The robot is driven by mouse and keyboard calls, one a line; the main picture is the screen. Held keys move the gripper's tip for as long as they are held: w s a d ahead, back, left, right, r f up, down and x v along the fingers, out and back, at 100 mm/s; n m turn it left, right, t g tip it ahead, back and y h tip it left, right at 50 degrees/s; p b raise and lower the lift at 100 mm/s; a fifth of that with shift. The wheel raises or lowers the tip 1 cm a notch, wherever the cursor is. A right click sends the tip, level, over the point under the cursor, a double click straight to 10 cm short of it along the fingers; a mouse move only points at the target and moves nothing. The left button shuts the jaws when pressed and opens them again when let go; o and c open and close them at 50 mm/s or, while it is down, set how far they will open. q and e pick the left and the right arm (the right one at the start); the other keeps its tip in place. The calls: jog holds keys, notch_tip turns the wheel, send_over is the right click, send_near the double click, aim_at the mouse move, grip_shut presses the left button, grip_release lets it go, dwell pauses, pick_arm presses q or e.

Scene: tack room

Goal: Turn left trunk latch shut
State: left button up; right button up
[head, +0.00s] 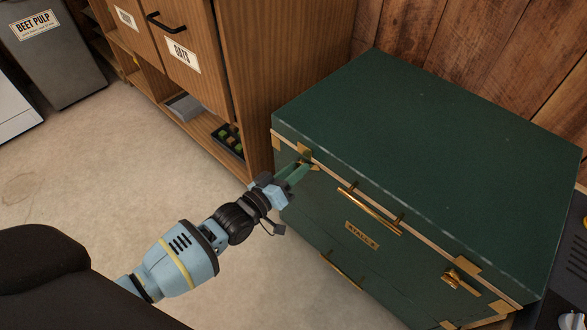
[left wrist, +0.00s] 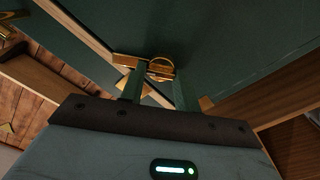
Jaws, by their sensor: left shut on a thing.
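The green trunk (head: 420,120) with brass fittings stands at the right in the head view, its lid down. The left trunk latch (head: 315,167) is a small brass piece near the trunk's front left corner, partly covered by my gripper. In the left wrist view the brass latch (left wrist: 161,68) shows at the fingertips. My left gripper (head: 301,170) reaches it from the left, its green fingers shut on it; they also show in the wrist view (left wrist: 159,80). The right trunk latch (head: 455,278) is free. My right gripper is not in view.
A brass handle (head: 370,212) and a name plate (head: 362,234) are on the trunk's front. A wooden cabinet (head: 285,60) stands close behind the trunk's left end. A beet pulp bin (head: 60,65) is at the far left. The floor (head: 110,160) left of the trunk is clear.

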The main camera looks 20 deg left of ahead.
pick_arm(q)
jog(key=n, duration=0.3)
jog(key=n+b, duration=0.1)
jog(key=n, duration=0.6)
jog(key=shift+f+n+b, duration=0.25)
jog(key=shift+n+b, duration=0.05)
jog(key=shift+b, duration=0.05)
jog(key=shift+n, duration=0.3)
jog(key=o, duration=1)
jog(key=shift+r, duration=0.1)
jog(key=shift+c, duration=0.2)
jog(key=shift+a, duration=0.1)
jog(key=p+v, duration=0.1)
jog(key=v, duration=0.6)
jog(key=shift+s+p, duration=0.35)
jog(key=shift+s+a, duration=0.1)
